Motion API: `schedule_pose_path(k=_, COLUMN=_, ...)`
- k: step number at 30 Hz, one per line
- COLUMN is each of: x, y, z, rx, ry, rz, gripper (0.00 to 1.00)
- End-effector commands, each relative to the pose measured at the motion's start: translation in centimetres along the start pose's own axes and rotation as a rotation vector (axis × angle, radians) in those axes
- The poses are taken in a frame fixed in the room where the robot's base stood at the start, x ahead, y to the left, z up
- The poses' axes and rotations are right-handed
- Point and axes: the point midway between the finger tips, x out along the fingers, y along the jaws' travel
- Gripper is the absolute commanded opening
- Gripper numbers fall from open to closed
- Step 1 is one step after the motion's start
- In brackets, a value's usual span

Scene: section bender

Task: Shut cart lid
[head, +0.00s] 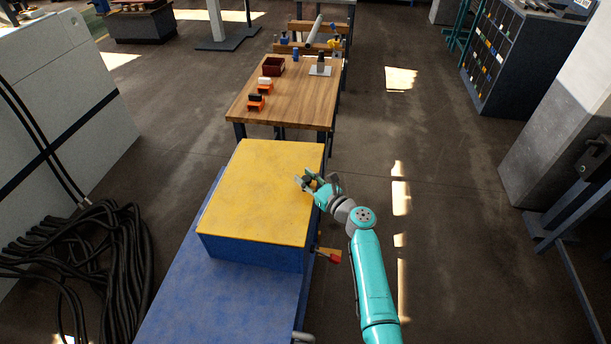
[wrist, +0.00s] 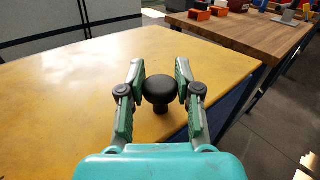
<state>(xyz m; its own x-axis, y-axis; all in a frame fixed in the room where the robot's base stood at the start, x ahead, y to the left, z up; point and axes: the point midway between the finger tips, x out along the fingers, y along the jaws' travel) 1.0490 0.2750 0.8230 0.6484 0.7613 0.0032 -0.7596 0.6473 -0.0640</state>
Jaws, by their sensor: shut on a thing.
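The yellow cart lid (head: 255,190) lies over the blue box of the cart (head: 255,253), and I see no clear gap along its near edge. A round black knob (wrist: 160,89) on a short stem stands at the lid's right side in the wrist view. My gripper (head: 303,183) is at the lid's right edge, shut on this knob, with one finger on each side of it. The lid's yellow top (wrist: 70,95) also fills much of the wrist view. The knob is mostly hidden by the fingers in the head view.
A wooden table (head: 290,95) with orange bins (head: 256,102) and a dark red box (head: 274,66) stands beyond the cart. Black cables (head: 85,265) lie on the floor at left, beside a white cabinet (head: 60,90).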

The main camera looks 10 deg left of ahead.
Motion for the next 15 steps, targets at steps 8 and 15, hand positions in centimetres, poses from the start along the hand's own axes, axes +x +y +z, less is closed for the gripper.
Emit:
schedule_pose_path(k=8, x=-0.3, y=0.0, z=-2.0, rx=-0.002, ry=0.005, rz=-0.001, gripper=0.0)
schedule_pose_path(k=15, x=-0.3, y=-0.1, z=-1.9, rx=-0.002, ry=0.004, rz=-0.001, gripper=0.59)
